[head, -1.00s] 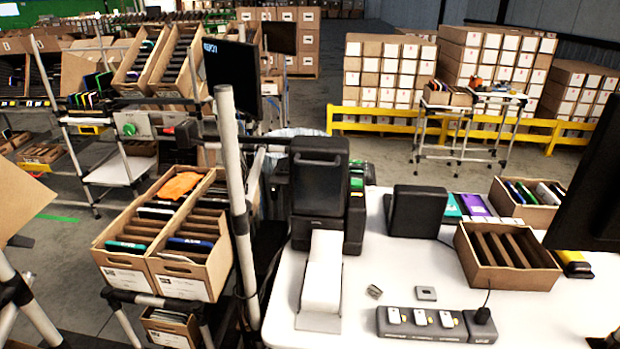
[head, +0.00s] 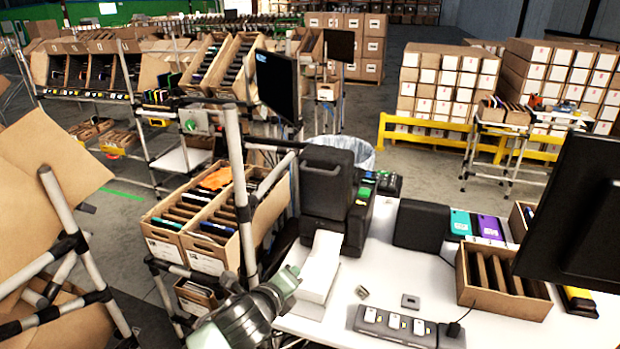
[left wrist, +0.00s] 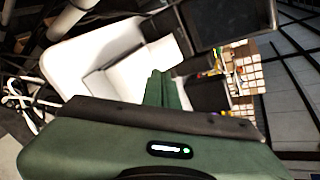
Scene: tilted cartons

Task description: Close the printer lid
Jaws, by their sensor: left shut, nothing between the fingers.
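The black printer (head: 335,215) stands at the left end of the white table. A tall dark panel (head: 327,178), which looks like its raised lid, stands upright on it. White paper (head: 320,266) lies in front of the printer. My left gripper (head: 287,279) comes in from the bottom, greenish grey, just left of the paper and in front of and below the panel. In the left wrist view its green fingers (left wrist: 158,88) are together with nothing between them. The printer cannot be made out clearly in that view. My right gripper is not in view.
The white table (head: 400,280) also bears a power strip (head: 395,326), a black stand (head: 421,225) and a carton with dividers (head: 500,290). A dark monitor (head: 580,215) is at right. A metal post (head: 238,180) and tilted cartons (head: 205,262) stand left of the printer.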

